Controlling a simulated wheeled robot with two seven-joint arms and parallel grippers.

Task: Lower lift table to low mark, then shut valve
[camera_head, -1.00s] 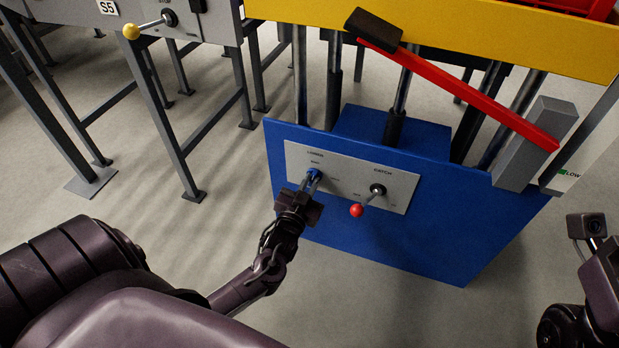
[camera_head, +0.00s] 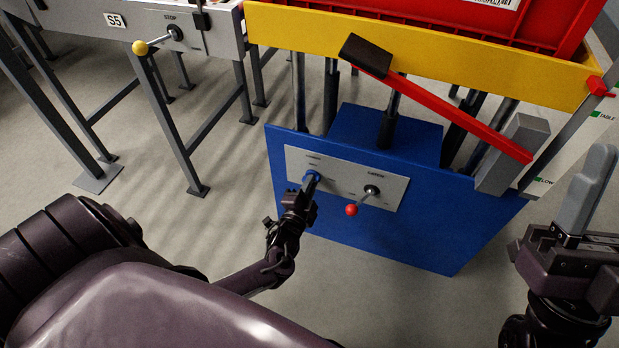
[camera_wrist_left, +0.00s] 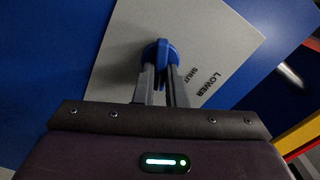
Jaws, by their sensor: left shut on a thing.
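The lift table (camera_head: 420,42) is a yellow frame on posts above a blue base (camera_head: 400,235). A red pointer (camera_head: 601,86) at its right end stands above the green TABLE mark (camera_head: 597,114), well above the LOW mark (camera_head: 541,181). The blue valve knob (camera_wrist_left: 163,50) sits on a grey panel (camera_head: 335,184), beside the words LOWER and SHUT in the left wrist view. My left gripper (camera_head: 308,186) is shut on this knob, a finger on either side. My right gripper (camera_head: 585,190) is raised at the right; its finger gap is unclear.
A lever with a red ball (camera_head: 352,210) is right of the knob on the same panel. A red bar with a black pedal (camera_head: 372,55) slants across the lift. A red crate (camera_head: 430,22) sits on the table. Left stands a conveyor with a yellow-balled STOP lever (camera_head: 141,47).

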